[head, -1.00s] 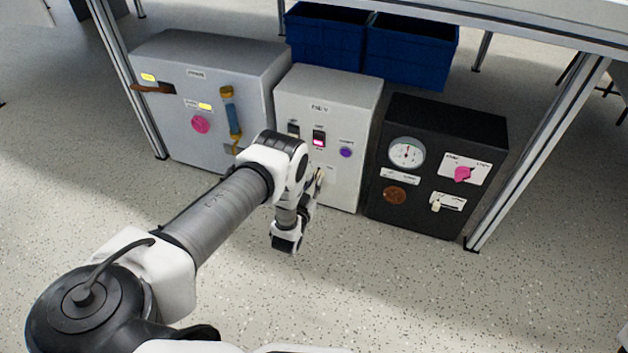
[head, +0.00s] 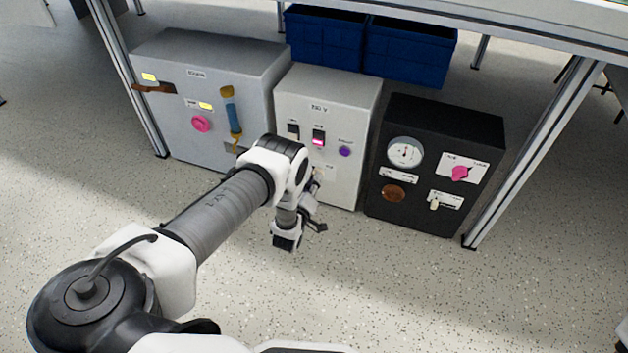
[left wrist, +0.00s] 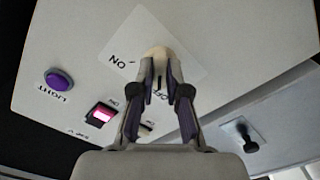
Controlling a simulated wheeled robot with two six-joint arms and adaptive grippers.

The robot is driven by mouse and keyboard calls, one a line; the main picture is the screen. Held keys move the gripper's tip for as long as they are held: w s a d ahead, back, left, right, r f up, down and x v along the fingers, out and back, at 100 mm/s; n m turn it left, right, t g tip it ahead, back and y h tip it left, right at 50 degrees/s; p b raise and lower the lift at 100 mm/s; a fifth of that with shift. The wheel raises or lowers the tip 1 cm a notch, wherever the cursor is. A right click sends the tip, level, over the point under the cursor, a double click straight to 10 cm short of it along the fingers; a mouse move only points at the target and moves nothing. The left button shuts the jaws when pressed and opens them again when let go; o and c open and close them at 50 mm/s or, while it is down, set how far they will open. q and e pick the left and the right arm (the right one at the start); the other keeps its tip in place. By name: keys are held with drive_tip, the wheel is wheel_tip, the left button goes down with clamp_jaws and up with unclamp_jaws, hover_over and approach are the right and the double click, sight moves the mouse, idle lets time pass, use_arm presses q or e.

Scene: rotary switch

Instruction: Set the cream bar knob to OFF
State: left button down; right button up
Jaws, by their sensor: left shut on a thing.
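The cream bar knob (left wrist: 157,52) shows in the left wrist view on a pale label plate (left wrist: 182,28) of the white box (head: 345,95). The plate reads ON to the left of the knob and OFF below it, the latter partly between my fingers. My left gripper (left wrist: 158,72) is shut on the knob, one finger on each side. The fingers cover part of the knob, so its exact pointing is hard to tell. In the head view my left wrist hides the knob, low on the box front.
The white box also carries a purple button (head: 345,151) and a lit pink rocker switch (head: 318,139). A grey box (head: 260,65) stands left; a black box (head: 465,115) with a gauge and another cream knob (head: 435,203) stands right. Open floor lies in front.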

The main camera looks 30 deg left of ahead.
use_arm(q)
drive_tip(key=shift+n, duration=0.3)
drive_tip(key=c, duration=1.2)
unclamp_jaws()
drive_tip(key=shift+o, duration=0.2)
drive_tip(key=v, duration=1.2)
